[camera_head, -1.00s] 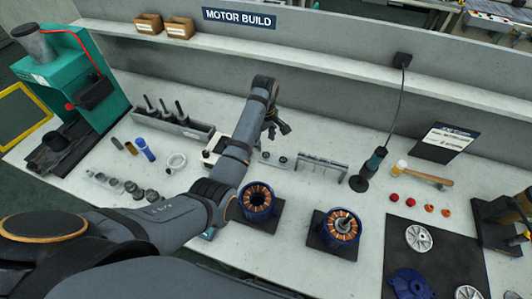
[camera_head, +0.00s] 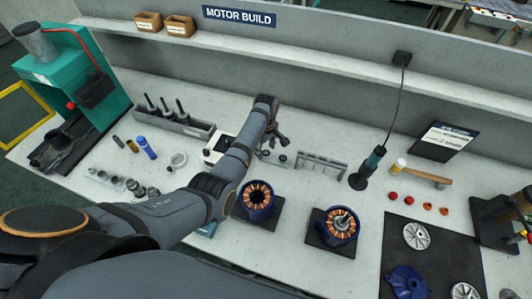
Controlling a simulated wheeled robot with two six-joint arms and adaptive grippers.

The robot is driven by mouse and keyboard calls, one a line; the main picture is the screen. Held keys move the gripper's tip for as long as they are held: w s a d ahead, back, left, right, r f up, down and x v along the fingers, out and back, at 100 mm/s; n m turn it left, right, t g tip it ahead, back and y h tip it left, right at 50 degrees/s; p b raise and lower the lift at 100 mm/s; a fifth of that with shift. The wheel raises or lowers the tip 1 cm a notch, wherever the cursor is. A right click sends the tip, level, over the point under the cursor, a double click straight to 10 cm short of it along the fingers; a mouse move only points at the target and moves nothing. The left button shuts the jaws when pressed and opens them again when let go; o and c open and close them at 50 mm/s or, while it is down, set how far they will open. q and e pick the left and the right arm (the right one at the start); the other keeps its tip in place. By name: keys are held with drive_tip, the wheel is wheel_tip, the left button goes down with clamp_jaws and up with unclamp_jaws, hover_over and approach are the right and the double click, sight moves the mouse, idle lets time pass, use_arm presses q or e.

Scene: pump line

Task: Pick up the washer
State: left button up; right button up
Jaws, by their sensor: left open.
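My left gripper (camera_head: 279,140) hangs open at the end of my left arm, just above the workbench near its middle. Small round grey parts (camera_head: 283,158) stand directly below and in front of it. They are too small for me to tell which one is the washer, and my forearm hides part of this area. No part is visibly between the fingers. My right gripper is not in view.
A metal rack (camera_head: 321,165) stands right of the gripper. Two blue motor stators (camera_head: 257,204) (camera_head: 334,230) sit on dark pads in front. A white ring (camera_head: 176,161) and a grey holder (camera_head: 185,124) with upright tools are to the left.

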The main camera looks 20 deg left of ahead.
use_arm(q)
drive_tip(key=shift+f, duration=0.25)
idle(0.3)
drive_tip(key=c, duration=0.8)
drive_tip(key=shift+o, duration=0.2)
